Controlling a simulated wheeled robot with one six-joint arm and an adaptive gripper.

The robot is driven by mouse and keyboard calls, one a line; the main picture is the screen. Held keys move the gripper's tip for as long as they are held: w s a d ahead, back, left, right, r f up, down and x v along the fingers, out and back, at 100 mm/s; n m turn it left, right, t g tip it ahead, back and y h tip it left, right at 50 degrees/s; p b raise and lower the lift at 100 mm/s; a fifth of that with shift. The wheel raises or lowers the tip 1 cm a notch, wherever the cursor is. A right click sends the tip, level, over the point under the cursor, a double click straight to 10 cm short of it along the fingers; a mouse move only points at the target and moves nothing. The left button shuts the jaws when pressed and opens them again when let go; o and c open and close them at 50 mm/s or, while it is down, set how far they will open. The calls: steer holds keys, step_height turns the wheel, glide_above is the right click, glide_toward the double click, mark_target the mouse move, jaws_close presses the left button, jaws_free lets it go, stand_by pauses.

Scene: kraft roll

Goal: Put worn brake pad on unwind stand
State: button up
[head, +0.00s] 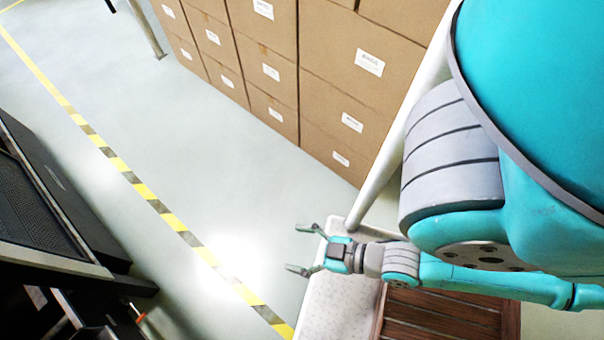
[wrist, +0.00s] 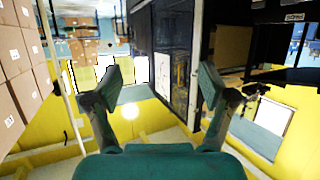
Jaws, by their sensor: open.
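My gripper (head: 302,249) is open and empty in the head view, held out over the edge of a pale speckled surface (head: 335,300). Its two fingers are spread wide in the wrist view (wrist: 162,82), with nothing between them. I cannot make out a worn brake pad in either view. I cannot identify the unwind stand in either view.
Stacked cardboard boxes (head: 318,85) stand at the top of the head view, beside a pale post (head: 378,185). A dark machine (head: 45,200) is at the left. Clear floor with a yellow-black tape line (head: 150,195) lies between. A brown slatted surface (head: 440,318) is below my arm.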

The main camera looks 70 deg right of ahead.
step_height(320, 180, up, 8)
steer(key=s+t, duration=0.1)
steer(key=s, duration=0.1)
steer(key=shift+s+d+f+m+h, duration=0.15)
steer(key=shift+s+d+m+h, duration=0.2)
steer(key=shift+d+m+h, duration=0.05)
